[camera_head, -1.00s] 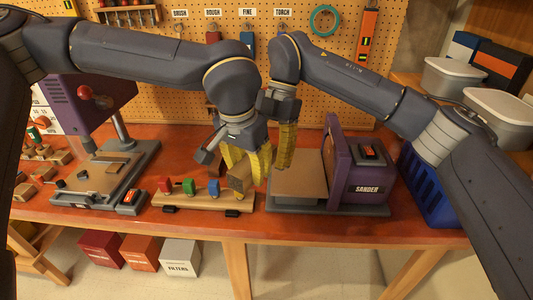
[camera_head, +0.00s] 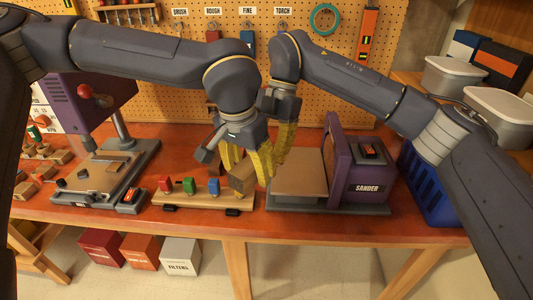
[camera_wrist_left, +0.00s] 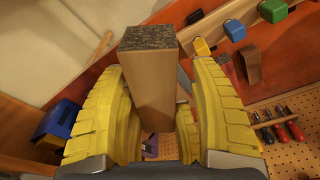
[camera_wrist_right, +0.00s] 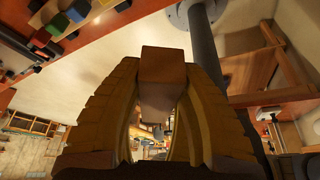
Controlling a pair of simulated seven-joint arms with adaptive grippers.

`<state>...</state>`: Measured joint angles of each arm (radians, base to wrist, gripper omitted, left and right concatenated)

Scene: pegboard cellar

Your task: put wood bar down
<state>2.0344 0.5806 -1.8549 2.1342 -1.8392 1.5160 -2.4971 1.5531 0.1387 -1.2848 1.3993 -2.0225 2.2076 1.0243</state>
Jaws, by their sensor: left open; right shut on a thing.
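The wood bar (camera_head: 241,175) is a short, square brown block between my two grippers, above the right end of the block rack. My left gripper (camera_head: 248,168) has its yellow fingers spread around the bar. In the left wrist view the bar (camera_wrist_left: 152,85) stands between the open fingers with a dark, rough end face. My right gripper (camera_head: 273,172) is beside it, its fingers partly hidden by the left ones. In the right wrist view its fingers close on the bar (camera_wrist_right: 163,80).
The wooden rack (camera_head: 190,200) with red, green and blue blocks lies below the grippers. The sander (camera_head: 358,180) with its flat tan table (camera_head: 298,175) stands to the right, a blue crate (camera_head: 430,190) beyond it. A drill press (camera_head: 90,185) stands at left.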

